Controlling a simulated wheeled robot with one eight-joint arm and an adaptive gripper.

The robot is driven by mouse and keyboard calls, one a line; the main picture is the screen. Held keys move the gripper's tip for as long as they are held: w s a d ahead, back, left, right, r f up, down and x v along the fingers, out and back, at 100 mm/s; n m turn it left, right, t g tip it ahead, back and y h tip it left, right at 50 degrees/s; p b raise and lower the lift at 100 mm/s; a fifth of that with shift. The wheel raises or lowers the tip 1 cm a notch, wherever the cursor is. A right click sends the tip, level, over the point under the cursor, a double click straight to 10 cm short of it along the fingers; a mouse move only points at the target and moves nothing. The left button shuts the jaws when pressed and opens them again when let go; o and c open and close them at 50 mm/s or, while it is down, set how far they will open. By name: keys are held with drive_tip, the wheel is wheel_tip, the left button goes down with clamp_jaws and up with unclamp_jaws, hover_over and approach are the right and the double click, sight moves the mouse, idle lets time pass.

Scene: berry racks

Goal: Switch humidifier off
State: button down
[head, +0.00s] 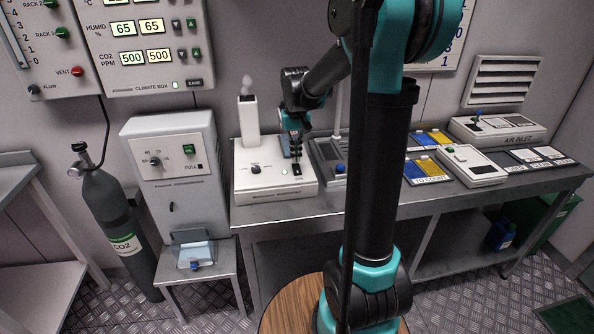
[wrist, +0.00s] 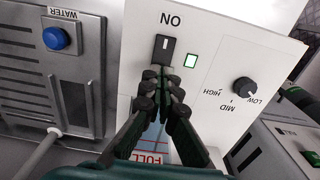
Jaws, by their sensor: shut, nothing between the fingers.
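The humidifier (head: 262,188) is a white box with a tall white spout (head: 248,116), on the bench left of my arm. A pale puff shows above the spout. In the wrist view its panel (wrist: 215,40) carries a black rocker switch (wrist: 165,48) beside upside-down lettering that reads ON. A small green light (wrist: 190,60) beside the switch is lit. A black knob (wrist: 244,88) has LOW, MID and HIGH marks. My gripper (wrist: 162,78) is shut and empty, its fingertips close beside the switch; I cannot tell whether they touch. The head view shows my gripper (head: 296,158) over the box's right part.
A grey unit with a blue WATER button (wrist: 56,38) stands right beside the humidifier. A white cabinet (head: 175,165) stands to the left, near a CO2 cylinder (head: 113,215). A white device (head: 470,165) and blue-yellow trays (head: 428,168) lie further right on the bench.

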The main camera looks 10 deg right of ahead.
sight(296, 166)
drive_tip(key=shift+f, duration=1.05)
idle(0.6)
drive_tip(key=shift+r, duration=3.5)
drive_tip(key=s+d+f+t, duration=0.1)
drive_tip(key=s+f, duration=0.3)
drive_tip(key=s, duration=0.3)
drive_tip(key=s+d+f+t, duration=0.1)
drive_tip(key=s+f, duration=0.4)
drive_tip(key=s, duration=0.2)
drive_tip(key=s+d+f+t, duration=0.2)
drive_tip(key=s+f, duration=0.3)
drive_tip(key=s, duration=0.3)
drive_tip(key=shift+f, duration=0.25)
